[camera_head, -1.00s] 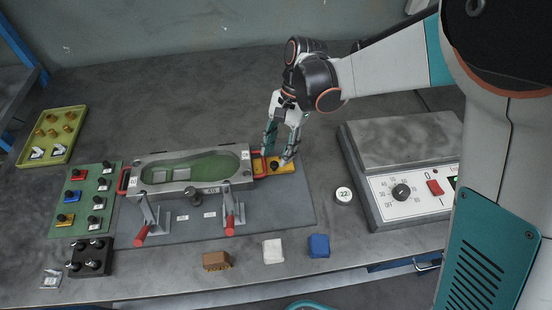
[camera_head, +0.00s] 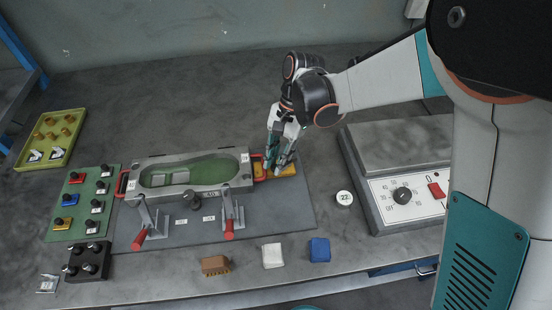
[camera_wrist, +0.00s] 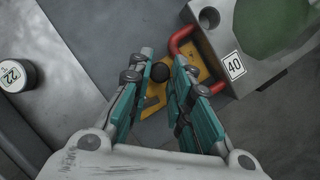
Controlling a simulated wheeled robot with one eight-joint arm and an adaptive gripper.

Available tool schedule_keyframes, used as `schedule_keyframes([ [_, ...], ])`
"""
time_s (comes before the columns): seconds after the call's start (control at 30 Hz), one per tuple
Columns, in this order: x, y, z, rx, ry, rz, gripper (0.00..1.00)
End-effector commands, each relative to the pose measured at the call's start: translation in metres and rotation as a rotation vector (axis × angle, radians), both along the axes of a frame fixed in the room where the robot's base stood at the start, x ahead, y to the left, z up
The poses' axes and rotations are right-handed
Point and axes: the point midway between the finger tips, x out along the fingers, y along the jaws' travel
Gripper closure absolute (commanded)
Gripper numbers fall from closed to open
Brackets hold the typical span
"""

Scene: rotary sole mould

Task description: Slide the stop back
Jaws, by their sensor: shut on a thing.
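The stop is a flat yellow piece (camera_head: 289,170) with a black knob. It lies at the right end of the grey sole mould (camera_head: 133,179), close to the mould's right red handle (camera_head: 257,168). My gripper (camera_head: 278,168) is over the stop, with its teal fingers pointing down. In the wrist view, the black knob (camera_wrist: 161,72) sits between the two fingertips (camera_wrist: 161,66), and my gripper is shut on it. The yellow stop (camera_wrist: 152,103) shows partly below the fingers, which hide some of it. The mould (camera_wrist: 245,70) carries a label reading 40.
Two red-handled clamps (camera_head: 138,240) (camera_head: 229,229) stand before the mould. A round tin marked 22 (camera_head: 344,198) and a control box with a dial (camera_head: 385,205) are to the right. Brown (camera_head: 215,265), white (camera_head: 272,256) and blue (camera_head: 319,249) blocks lie near the front edge.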

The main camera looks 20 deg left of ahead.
Motion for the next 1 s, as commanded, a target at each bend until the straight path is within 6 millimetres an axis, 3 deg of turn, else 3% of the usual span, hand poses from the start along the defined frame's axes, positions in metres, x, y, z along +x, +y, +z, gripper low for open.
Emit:
schedule_keyframes([
  [0.2, 0.015, -0.026, 0.000, 0.000, 0.001, -0.004, 1.00],
  [0.47, 0.015, -0.028, 0.000, -0.002, 0.000, -0.002, 1.00],
  [0.5, 0.016, -0.028, -0.001, -0.003, -0.001, -0.002, 0.72],
  [0.57, 0.015, -0.028, -0.001, -0.002, 0.000, -0.002, 0.61],
  [1.0, 0.018, -0.027, 0.007, 0.000, 0.000, -0.001, 0.61],
])
